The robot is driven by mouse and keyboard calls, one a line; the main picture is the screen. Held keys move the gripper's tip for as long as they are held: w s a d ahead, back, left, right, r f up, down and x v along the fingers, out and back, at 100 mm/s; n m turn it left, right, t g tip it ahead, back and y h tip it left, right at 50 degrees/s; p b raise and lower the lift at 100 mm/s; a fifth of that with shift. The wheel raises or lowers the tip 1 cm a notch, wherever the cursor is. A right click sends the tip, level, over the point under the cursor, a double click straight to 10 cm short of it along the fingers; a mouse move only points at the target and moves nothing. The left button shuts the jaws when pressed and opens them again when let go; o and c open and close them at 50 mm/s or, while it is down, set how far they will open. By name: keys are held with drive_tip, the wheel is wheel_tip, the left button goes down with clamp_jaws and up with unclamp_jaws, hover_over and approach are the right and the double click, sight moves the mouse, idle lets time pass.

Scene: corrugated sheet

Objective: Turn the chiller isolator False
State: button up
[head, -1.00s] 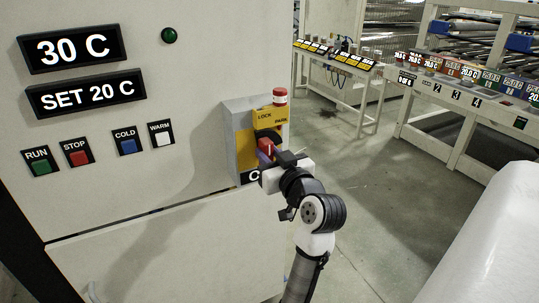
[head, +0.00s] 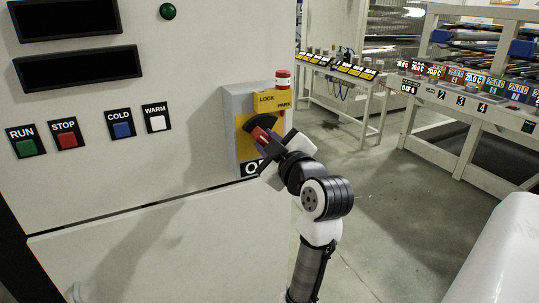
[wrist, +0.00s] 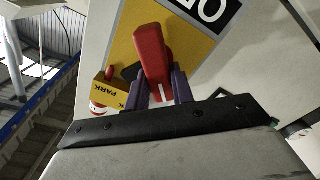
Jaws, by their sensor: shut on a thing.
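The chiller isolator is a grey box (head: 232,112) with a yellow face (head: 244,146) on the right edge of the cabinet front. Its red handle (head: 259,133) sits tilted on the face and also shows in the wrist view (wrist: 150,55). My gripper (head: 267,140) is shut on the red handle, with its purple fingers on either side of it in the wrist view (wrist: 161,88). A black label with a white letter O (head: 248,169) is below, its rest hidden behind my gripper.
Both cabinet displays, the upper one (head: 68,18) and the lower one (head: 78,68), are dark. RUN (head: 27,147), STOP (head: 67,140), COLD (head: 122,130) and WARM (head: 156,123) buttons sit left. A yellow LOCK/PARK piece (head: 270,100) and a red-and-white item (head: 283,80) are above the handle.

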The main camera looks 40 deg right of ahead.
drive_tip(key=shift+a+f+n+b, duration=0.1)
drive_tip(key=shift+f+n+b, duration=0.05)
drive_tip(key=shift+n+b, duration=1.3)
drive_tip(key=shift+a+f+n+b, duration=0.1)
drive_tip(key=shift+f+n+b, duration=0.1)
drive_tip(key=shift+n+b, duration=1.25)
drive_tip(key=shift+f+n+b, duration=0.15)
drive_tip(key=shift+n+b, duration=1)
drive_tip(key=shift+n, duration=0.55)
drive_tip(key=o, duration=1)
drive_tip(key=b+v, duration=0.1)
drive_tip(key=v, duration=1.2)
drive_tip(key=shift+s, duration=0.4)
